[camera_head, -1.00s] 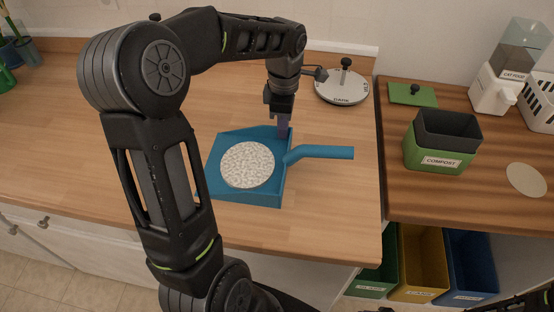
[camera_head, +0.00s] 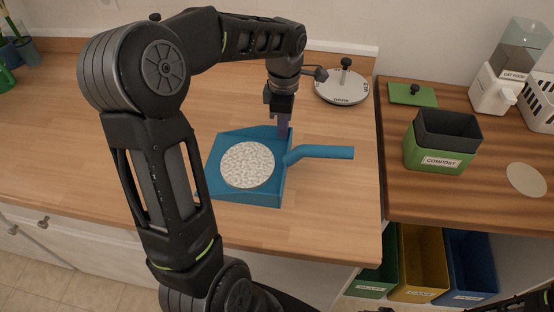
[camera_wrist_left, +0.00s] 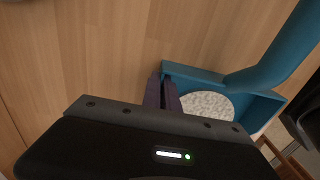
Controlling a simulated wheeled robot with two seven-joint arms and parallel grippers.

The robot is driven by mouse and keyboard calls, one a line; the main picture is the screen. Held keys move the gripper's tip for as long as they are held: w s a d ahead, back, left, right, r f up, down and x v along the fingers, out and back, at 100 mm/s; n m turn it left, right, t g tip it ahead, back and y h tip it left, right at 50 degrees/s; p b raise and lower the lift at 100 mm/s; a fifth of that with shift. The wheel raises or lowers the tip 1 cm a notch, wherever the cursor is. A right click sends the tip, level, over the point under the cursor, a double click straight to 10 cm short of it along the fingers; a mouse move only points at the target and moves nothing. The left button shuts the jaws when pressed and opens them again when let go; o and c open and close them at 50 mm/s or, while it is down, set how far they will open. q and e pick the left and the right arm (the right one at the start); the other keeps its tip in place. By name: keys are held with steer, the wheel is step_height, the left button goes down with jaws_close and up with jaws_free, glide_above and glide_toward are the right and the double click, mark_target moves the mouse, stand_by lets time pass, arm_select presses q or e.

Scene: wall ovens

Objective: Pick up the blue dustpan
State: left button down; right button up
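The blue dustpan (camera_head: 225,191) lies on the wooden counter, its handle (camera_head: 325,152) pointing right. A round white speckled disc (camera_head: 247,165) lies in its pan. The dustpan (camera_wrist_left: 193,73) and the disc (camera_wrist_left: 208,105) also show in the left wrist view. My left gripper (camera_head: 284,131) points down at the dustpan's far wall, near the handle's base. In the left wrist view its fingers (camera_wrist_left: 163,92) are close together at the wall's corner and look shut on it. The exact contact is partly hidden.
A round white lidded item (camera_head: 341,88) stands behind the handle. On the right counter are a green compost bin (camera_head: 438,160), a cat food dispenser (camera_head: 497,92) and a pale disc (camera_head: 526,180). Coloured bins (camera_head: 421,264) stand below. The counter left of my arm is clear.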

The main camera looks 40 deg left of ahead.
stand_by(0.3)
arm_select(q)
step_height(320, 180, up, 10)
steer(key=shift+r+b, duration=0.1)
steer(key=shift+b, duration=0.3)
stand_by(2.1)
